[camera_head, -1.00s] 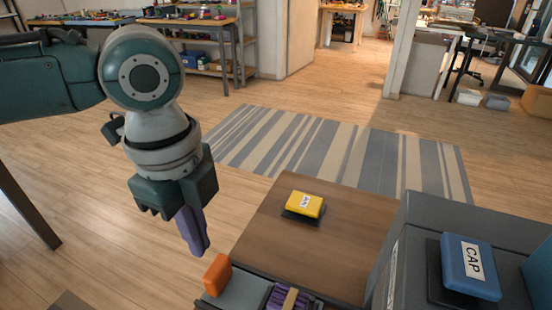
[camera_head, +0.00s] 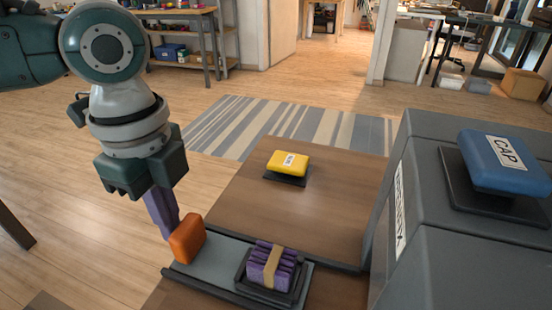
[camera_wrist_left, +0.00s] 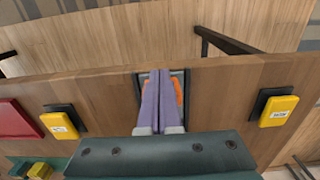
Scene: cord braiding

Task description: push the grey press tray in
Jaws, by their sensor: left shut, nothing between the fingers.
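The grey press tray (camera_head: 222,268) sticks out to the left from the grey press (camera_head: 432,185) over the brown table. An upright orange block (camera_head: 187,238) stands at its left end. A purple bundle with a tan band (camera_head: 270,268) sits in a dark holder on the tray. My left gripper (camera_head: 167,228) is shut and empty, its purple fingers pointing down just left of the orange block. In the left wrist view the shut fingers (camera_wrist_left: 159,78) partly cover the orange block (camera_wrist_left: 179,90). I cannot tell whether they touch it. My right gripper is not in view.
A yellow labelled button (camera_head: 288,163) on a dark base stands on the table (camera_head: 325,210) behind the tray. A blue CAP button (camera_head: 500,160) is on top of the press. Open wooden floor lies left of the table.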

